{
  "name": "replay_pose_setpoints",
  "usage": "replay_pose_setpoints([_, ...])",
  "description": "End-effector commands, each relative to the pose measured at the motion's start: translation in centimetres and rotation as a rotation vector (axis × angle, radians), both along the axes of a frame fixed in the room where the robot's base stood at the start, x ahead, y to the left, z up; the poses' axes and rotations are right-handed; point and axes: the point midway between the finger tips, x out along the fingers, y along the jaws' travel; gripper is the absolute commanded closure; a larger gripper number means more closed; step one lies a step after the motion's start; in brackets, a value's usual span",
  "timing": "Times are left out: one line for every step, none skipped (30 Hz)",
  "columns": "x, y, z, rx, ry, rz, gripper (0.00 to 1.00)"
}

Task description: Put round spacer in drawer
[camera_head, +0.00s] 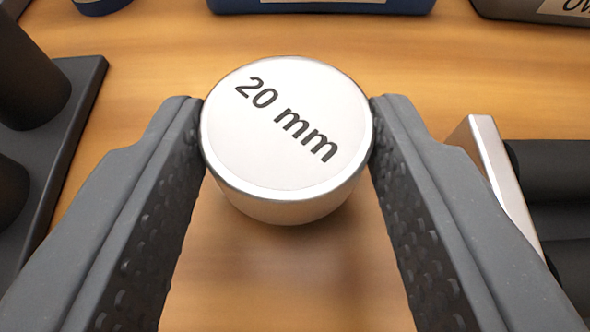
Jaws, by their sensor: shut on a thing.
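The round spacer (270,180) is a short silver cylinder with a white top face marked "20 mm". My gripper (287,135) is shut on it, with one dark grey finger touching each side near the fingertips. The spacer's top face is turned toward the camera. A soft shadow shows on the wooden surface below it, so it appears to be held above that surface. No drawer can be made out for certain in this view.
The wooden surface (440,75) is clear around the spacer. A dark rack with black cylinders (50,165) stands at the left. A metal-edged holder with black rollers (495,175) is at the right. Blue and grey labelled objects (320,5) are cut off at the top edge.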

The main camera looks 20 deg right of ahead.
Motion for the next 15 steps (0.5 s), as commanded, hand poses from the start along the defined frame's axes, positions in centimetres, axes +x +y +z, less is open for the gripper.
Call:
replay_pose_setpoints([0.0, 0.0, -1.2, 0.000, 0.001, 0.000, 0.82])
replay_pose_setpoints([0.0, 0.0, -1.5, 0.000, 0.000, 0.000, 0.82])
replay_pose_setpoints([0.0, 0.0, -1.9, 0.001, 0.000, 0.000, 0.82])
replay_pose_setpoints([0.0, 0.0, -2.1, 0.001, 0.000, 0.000, 0.82])
replay_pose_setpoints([0.0, 0.0, -2.1, 0.001, 0.000, 0.000, 0.82])
replay_pose_setpoints([0.0, 0.0, -2.1, 0.001, 0.000, 0.000, 0.82])
replay_pose_setpoints([0.0, 0.0, -2.0, 0.001, -0.001, 0.000, 0.82])
replay_pose_setpoints([0.0, 0.0, -2.0, 0.001, -0.001, 0.000, 0.82])
replay_pose_setpoints([0.0, 0.0, -2.0, 0.001, -0.001, 0.000, 0.82])
replay_pose_setpoints([0.0, 0.0, -2.0, 0.001, -0.001, 0.000, 0.82])
replay_pose_setpoints([0.0, 0.0, -2.0, 0.001, -0.001, 0.000, 0.82])
replay_pose_setpoints([0.0, 0.0, -2.0, 0.001, 0.000, 0.000, 0.82])
replay_pose_setpoints([0.0, 0.0, -2.1, 0.001, 0.000, 0.000, 0.82])
replay_pose_setpoints([0.0, 0.0, -2.2, 0.001, 0.001, 0.000, 0.82])
replay_pose_setpoints([0.0, 0.0, -2.2, 0.001, 0.001, 0.000, 0.52])
